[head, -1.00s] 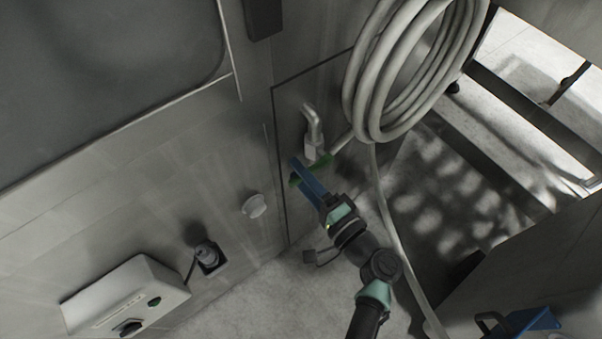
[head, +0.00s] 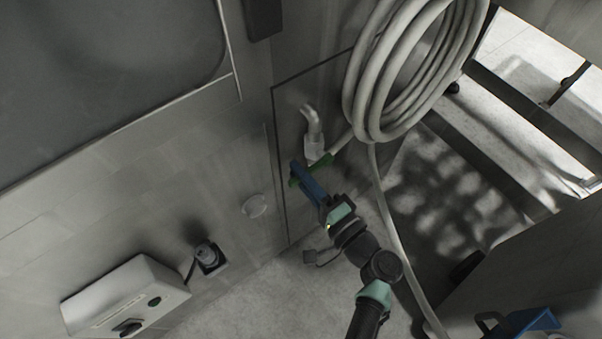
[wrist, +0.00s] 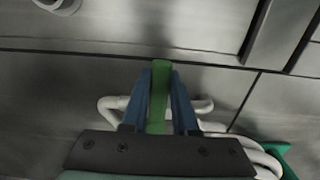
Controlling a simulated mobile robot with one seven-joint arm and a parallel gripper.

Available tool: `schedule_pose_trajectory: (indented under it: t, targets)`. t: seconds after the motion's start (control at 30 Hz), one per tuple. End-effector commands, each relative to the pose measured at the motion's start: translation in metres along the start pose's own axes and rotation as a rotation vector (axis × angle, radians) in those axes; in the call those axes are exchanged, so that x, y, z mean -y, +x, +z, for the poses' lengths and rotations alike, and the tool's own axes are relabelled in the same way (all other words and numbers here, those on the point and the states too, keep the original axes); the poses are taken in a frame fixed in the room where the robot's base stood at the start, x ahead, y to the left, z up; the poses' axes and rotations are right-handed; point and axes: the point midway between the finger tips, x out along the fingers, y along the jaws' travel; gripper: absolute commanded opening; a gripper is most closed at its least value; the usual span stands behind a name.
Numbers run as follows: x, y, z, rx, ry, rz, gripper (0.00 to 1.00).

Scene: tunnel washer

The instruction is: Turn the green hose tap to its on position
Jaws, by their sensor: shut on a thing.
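The green hose tap (head: 321,160) is a bar-shaped handle just below a pale bent pipe (head: 313,125) on the wall panel. In the wrist view the green handle (wrist: 158,95) stands between the two blue fingers, which press on it from both sides. My gripper (head: 298,172) reaches the handle from below and is shut on it. The blue fingers hide the middle of the handle in the head view. The tap's body is mostly hidden.
A thick pale hose coil (head: 415,70) hangs to the right of the tap, with a loose length running down to the floor. A round knob (head: 254,205), a plug socket (head: 208,257) and a white control box (head: 125,297) are on the wall at left.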

Motion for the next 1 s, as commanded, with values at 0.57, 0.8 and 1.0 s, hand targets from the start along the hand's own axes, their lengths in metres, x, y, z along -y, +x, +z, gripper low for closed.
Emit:
schedule_pose_trajectory:
  t: [0.57, 0.8, 1.0]
  targets:
    - [0.000, -0.001, 0.000, -0.001, 0.001, 0.000, 0.00]
    - [-0.004, -0.001, 0.000, -0.001, -0.019, 0.000, 0.00]
    - [-0.013, -0.001, -0.001, -0.001, -0.102, -0.001, 0.00]
